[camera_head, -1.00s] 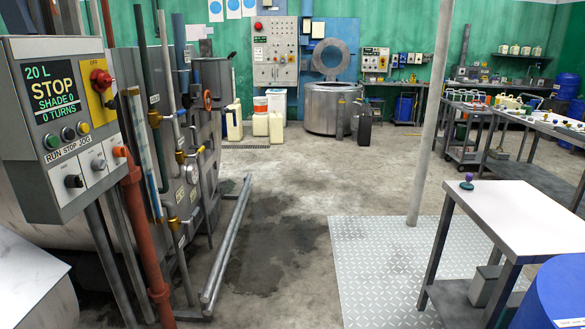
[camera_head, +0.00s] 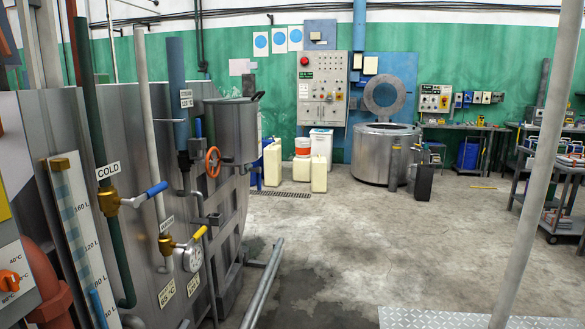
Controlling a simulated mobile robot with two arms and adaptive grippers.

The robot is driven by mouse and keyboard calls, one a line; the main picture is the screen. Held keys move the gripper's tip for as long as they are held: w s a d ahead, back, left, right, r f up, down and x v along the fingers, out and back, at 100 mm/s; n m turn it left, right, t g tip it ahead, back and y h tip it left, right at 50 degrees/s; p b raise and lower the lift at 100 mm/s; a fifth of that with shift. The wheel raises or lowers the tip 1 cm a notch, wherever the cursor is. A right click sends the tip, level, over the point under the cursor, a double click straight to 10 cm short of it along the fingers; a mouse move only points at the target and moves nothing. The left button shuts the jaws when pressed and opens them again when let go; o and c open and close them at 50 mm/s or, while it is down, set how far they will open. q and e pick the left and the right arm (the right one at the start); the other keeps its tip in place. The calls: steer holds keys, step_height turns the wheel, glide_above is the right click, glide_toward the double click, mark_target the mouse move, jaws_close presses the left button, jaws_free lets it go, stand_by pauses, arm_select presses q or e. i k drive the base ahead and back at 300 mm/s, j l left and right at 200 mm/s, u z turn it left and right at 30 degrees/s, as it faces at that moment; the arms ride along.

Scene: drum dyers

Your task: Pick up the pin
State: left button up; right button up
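I cannot make out a pin anywhere in the current head view. Neither of my grippers shows. On the left stands the big metal dye machine (camera_head: 150,215) with its pipes.
A pale post (camera_head: 530,190) stands close on the right, above a tread plate (camera_head: 450,318). A grey rail (camera_head: 263,285) runs along the machine's foot. White jugs (camera_head: 319,174) and a round steel drum (camera_head: 384,155) stand at the back. The middle floor is clear.

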mark_target(199, 124)
steer(key=i+u, duration=0.4)
steer(key=i+l+u, duration=0.15)
steer(key=i+u, duration=0.2)
steer(key=i, duration=0.15)
steer(key=i+l+u, duration=0.15)
steer(key=u, duration=0.3)
steer(key=l+u, duration=0.3)
steer(key=u, duration=0.2)
steer(key=i, duration=0.05)
